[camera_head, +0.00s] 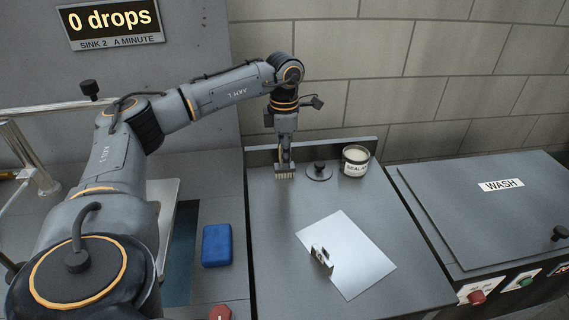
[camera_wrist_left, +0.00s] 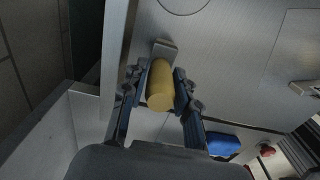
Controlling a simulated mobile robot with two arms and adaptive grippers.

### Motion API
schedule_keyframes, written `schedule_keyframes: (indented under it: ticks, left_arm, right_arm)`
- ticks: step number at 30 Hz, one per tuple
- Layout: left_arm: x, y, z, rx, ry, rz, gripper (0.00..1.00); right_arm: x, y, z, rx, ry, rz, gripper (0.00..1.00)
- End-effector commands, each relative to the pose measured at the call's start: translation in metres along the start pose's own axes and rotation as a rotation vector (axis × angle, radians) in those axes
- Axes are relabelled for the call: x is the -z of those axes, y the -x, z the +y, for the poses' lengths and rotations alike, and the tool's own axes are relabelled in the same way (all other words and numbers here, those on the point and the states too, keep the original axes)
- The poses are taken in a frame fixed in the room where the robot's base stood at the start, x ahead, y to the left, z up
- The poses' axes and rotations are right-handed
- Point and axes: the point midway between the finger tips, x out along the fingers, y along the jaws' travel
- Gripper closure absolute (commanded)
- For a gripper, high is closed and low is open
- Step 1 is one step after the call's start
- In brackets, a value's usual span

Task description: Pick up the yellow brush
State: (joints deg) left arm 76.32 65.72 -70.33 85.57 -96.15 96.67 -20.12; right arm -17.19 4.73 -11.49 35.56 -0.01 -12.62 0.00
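The yellow brush shows in the left wrist view as a rounded yellow handle (camera_wrist_left: 160,85) between the two fingers. In the head view its pale bristles (camera_head: 285,176) show below my left gripper (camera_head: 285,158), low at the back left of the grey counter. The brush looks upright. My left gripper, also in the left wrist view (camera_wrist_left: 161,82), points down with a finger close on each side of the handle and looks shut on it. I cannot tell whether the bristles touch the counter. My right gripper is not in view.
A dark knobbed lid (camera_head: 319,171) and a sealant jar (camera_head: 355,161) stand right of the brush. A pale plate (camera_head: 357,268) with a small clip lies nearer. A blue block (camera_head: 216,245) lies left, and the wash unit (camera_head: 480,215) stands right. A low ledge runs behind.

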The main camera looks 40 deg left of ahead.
Motion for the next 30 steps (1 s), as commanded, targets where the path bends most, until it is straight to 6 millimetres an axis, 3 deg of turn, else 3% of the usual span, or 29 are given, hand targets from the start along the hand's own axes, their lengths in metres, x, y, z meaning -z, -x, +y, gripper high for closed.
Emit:
schedule_keyframes:
  ticks: [1,3,17,23,30]
  left_arm:
    - [0.000,0.000,0.000,0.000,0.000,0.000,0.86]
    - [0.000,0.000,0.000,0.000,0.000,0.000,1.00]
    - [0.000,0.008,0.000,-0.001,0.000,-0.001,1.00]
    - [0.001,0.035,0.000,-0.002,0.001,-0.004,1.00]
    - [0.037,0.080,-0.016,-0.004,0.001,-0.003,1.00]
  right_arm:
    - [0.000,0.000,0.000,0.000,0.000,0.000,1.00]
    - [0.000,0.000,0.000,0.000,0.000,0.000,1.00]
    - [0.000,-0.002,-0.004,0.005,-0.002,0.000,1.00]
    - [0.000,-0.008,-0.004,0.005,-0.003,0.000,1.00]
    - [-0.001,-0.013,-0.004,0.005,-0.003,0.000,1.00]
